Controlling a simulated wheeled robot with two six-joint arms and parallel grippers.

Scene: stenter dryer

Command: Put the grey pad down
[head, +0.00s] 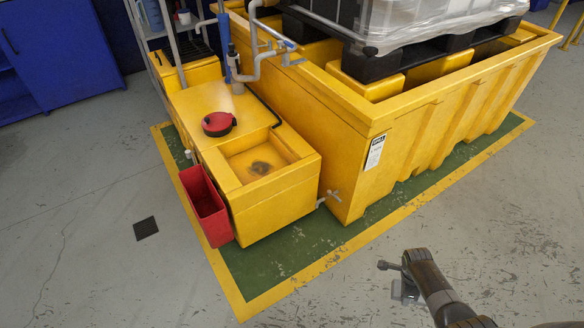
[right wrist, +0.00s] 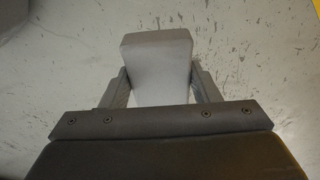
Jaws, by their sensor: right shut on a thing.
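The grey pad (right wrist: 158,68) is a light grey block seen in the right wrist view, between the two fingers of my right gripper (right wrist: 158,84). The fingers are shut on its sides, and its far end sticks out past them. Behind it is only bare floor; I cannot tell the height above the floor. In the head view my right arm comes in at the lower right, with its gripper end (head: 404,289) over the grey floor. The pad is hard to tell apart from the gripper there. My left gripper is not in view.
A yellow spill bund (head: 415,135) and a yellow sump box (head: 275,205) stand on a green floor area with a yellow border. A red open bin (head: 205,205) hangs at the sump's left side. A dark square (head: 146,228) lies on the floor. Floor around my right arm is clear.

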